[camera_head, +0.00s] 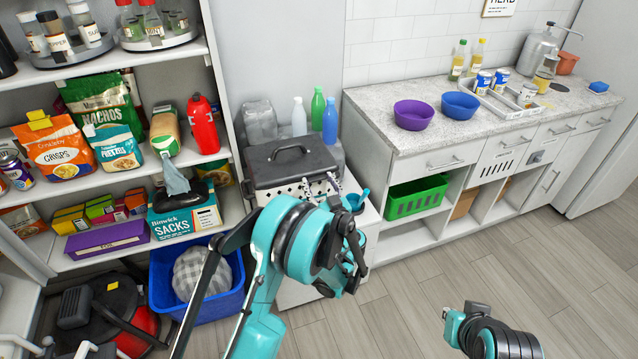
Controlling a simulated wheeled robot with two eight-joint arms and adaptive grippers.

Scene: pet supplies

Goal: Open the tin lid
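A box with a dark grey lid (288,160) and a black handle on top stands on a low white cabinet between the shelf and the counter. Its lid looks shut. The box's white, perforated side (300,190) shows below the lid. My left gripper (347,250) is in front of the box, at its lower right in the picture, and I see nothing held in it. The wrist hides part of the cabinet, and I cannot tell how far apart the fingers are. Part of my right arm shows at the bottom right, but its fingers cannot be made out.
Several bottles (330,120) and a clear container (260,121) stand behind the box. Shelves (150,68) of packets are at the left, with a blue bin (222,308) below. The counter (420,142) at the right holds bowls, cans and a tray. The floor (480,270) there is clear.

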